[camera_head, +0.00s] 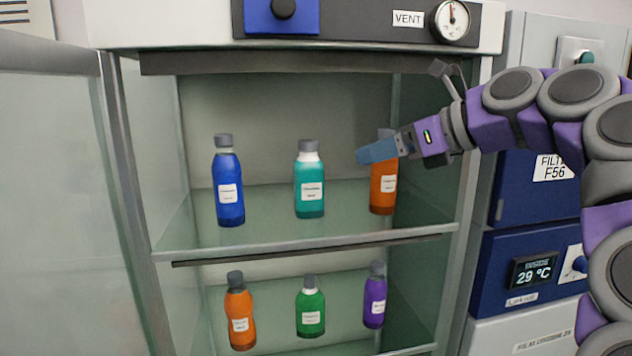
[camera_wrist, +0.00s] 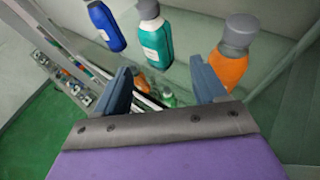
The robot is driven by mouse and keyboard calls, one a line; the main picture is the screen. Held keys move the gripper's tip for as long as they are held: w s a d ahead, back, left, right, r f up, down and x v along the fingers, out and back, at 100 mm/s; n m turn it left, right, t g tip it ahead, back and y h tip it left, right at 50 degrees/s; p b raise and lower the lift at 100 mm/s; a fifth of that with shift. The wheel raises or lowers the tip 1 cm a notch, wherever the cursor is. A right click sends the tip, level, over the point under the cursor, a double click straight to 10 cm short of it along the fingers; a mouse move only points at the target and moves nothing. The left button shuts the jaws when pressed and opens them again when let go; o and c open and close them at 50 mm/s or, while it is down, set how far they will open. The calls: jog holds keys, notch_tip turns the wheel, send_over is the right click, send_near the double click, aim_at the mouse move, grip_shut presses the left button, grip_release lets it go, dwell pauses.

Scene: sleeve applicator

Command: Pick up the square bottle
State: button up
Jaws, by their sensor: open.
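My gripper (camera_head: 363,155) reaches in from the right at upper-shelf height. In the wrist view its two fingers (camera_wrist: 160,66) are apart with nothing between them. The upper shelf holds a blue bottle (camera_head: 229,187) at left, a teal bottle (camera_head: 309,187) in the middle and an orange bottle (camera_head: 382,186) at right, partly behind my gripper. In the wrist view the blue bottle (camera_wrist: 105,28), teal bottle (camera_wrist: 156,44) and orange bottle (camera_wrist: 229,66) stand beyond the fingers. All are upright with grey caps and white labels. I cannot tell for sure which bottle is square.
The lower shelf holds an orange bottle (camera_head: 240,316), a green bottle (camera_head: 310,314) and a purple bottle (camera_head: 375,302). The cabinet's glass door (camera_head: 50,200) stands open at left. The upper shelf's front edge (camera_head: 300,241) runs below the bottles. Gaps separate the bottles.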

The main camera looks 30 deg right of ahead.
send_near(316, 147)
notch_tip(316, 147, down, 3)
jog(key=w+a, duration=0.1)
jog(key=a, duration=0.1)
jog(key=w, duration=0.4)
jog(key=shift+a+r+p, duration=0.25)
jog(key=shift+p, duration=0.05)
jog(key=x, duration=0.6)
jog(key=shift+w+a+r, duration=0.1)
jog(key=shift+w+a, duration=0.05)
jog(key=shift+a, duration=0.3)
jog(key=shift+d, duration=1)
jog(key=c, duration=0.6)
jog(key=shift+a, duration=0.55)
grip_shut()
